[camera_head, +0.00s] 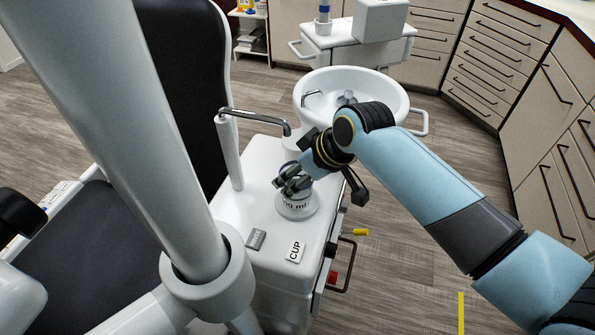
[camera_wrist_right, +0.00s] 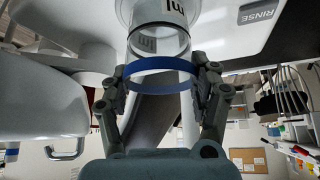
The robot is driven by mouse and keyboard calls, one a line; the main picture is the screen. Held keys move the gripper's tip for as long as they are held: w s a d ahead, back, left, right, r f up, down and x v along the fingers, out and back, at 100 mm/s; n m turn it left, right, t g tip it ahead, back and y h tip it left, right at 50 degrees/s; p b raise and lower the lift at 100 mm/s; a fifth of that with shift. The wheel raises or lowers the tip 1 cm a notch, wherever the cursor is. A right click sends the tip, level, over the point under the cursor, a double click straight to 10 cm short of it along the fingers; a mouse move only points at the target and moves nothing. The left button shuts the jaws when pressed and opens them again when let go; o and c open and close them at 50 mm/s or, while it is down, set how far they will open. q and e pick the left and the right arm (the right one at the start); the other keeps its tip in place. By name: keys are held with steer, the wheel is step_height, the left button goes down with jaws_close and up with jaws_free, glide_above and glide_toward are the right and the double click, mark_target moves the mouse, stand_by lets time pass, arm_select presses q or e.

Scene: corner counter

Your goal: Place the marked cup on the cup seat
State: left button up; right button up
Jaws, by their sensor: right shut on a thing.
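The marked cup (camera_head: 293,208) is clear, with dark "ml" lettering visible on its side in the head view. In the right wrist view the cup (camera_wrist_right: 158,45) shows a blue rim band and its "ml" lettering. My right gripper (camera_head: 291,182) is shut on the cup from above, with a finger on each side near the blue band. The cup stands over a round pale seat (camera_wrist_right: 122,12) on the white unit. I cannot tell whether its base touches the seat. My left gripper is not in view.
A small CUP plate (camera_head: 296,250) and a grey RINSE plate (camera_head: 256,239) lie on the white unit's top. A metal spout (camera_head: 255,117) arches behind the cup. A white basin (camera_head: 385,88) stands beyond. A dental chair (camera_head: 190,90) is at left.

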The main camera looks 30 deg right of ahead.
steer(key=o, duration=1.2)
steer(key=shift+c, duration=0.2)
steer(key=v, duration=1.2)
steer(key=shift+p, duration=0.35)
steer(key=shift+r, duration=0.1)
